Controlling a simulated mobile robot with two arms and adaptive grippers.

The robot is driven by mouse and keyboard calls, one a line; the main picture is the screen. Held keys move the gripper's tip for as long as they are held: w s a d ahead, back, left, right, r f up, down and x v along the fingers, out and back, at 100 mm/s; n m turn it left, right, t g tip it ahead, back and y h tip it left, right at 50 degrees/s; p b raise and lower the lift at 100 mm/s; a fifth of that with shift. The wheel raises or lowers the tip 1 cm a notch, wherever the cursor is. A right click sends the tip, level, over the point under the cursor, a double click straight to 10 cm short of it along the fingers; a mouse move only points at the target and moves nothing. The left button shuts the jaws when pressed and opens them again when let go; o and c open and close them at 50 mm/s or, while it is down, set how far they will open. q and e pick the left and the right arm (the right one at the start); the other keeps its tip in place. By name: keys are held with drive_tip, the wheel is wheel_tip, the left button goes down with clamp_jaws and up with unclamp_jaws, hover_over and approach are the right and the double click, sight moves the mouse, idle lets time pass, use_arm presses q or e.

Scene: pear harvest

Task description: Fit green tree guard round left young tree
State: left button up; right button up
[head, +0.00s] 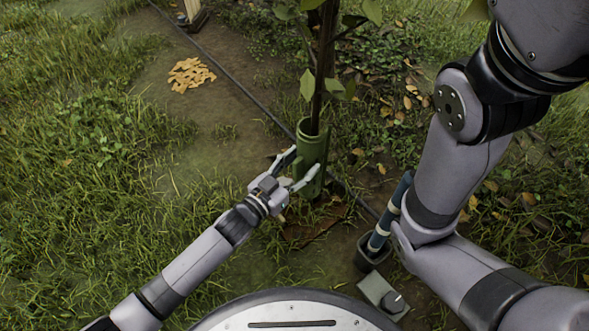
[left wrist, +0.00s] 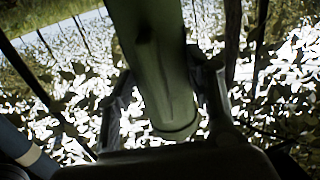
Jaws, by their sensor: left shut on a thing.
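The green tree guard (head: 313,153) is a tube standing nearly upright at the foot of the young tree (head: 325,65). In the head view the thin dark trunk goes down into the guard's top rim, so the guard appears to be round it. My left gripper (head: 299,169) is shut on the guard from the front left, one finger on each side. In the left wrist view the guard (left wrist: 163,75) passes between the two fingers, its rounded end showing below. The guard's foot is partly hidden by grass, and I cannot tell whether it touches the soil. My right gripper is out of view.
A dark hose (head: 238,84) runs along the ground past the tree. A pile of yellowish chips (head: 191,75) lies at the upper left. A dark blue banded tube (head: 389,218) stands in a black holder (head: 368,257) beside my right arm. Grass to the left is open.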

sight(302, 178)
use_arm(q)
drive_tip(key=shift+w+d+f+b, duration=0.1)
drive_tip(key=shift+f+b, duration=0.6)
drive_tip(key=shift+f, duration=0.35)
drive_tip(key=shift+w+d+f+b, duration=0.15)
drive_tip(key=shift+f+b, duration=0.5)
drive_tip(key=shift+f, duration=0.45)
drive_tip(key=shift+w+d+f+b, duration=0.1)
drive_tip(key=shift+f+b, duration=0.6)
drive_tip(key=shift+f, duration=0.35)
drive_tip(key=o, duration=1.3)
drive_tip(key=shift+c, duration=0.2)
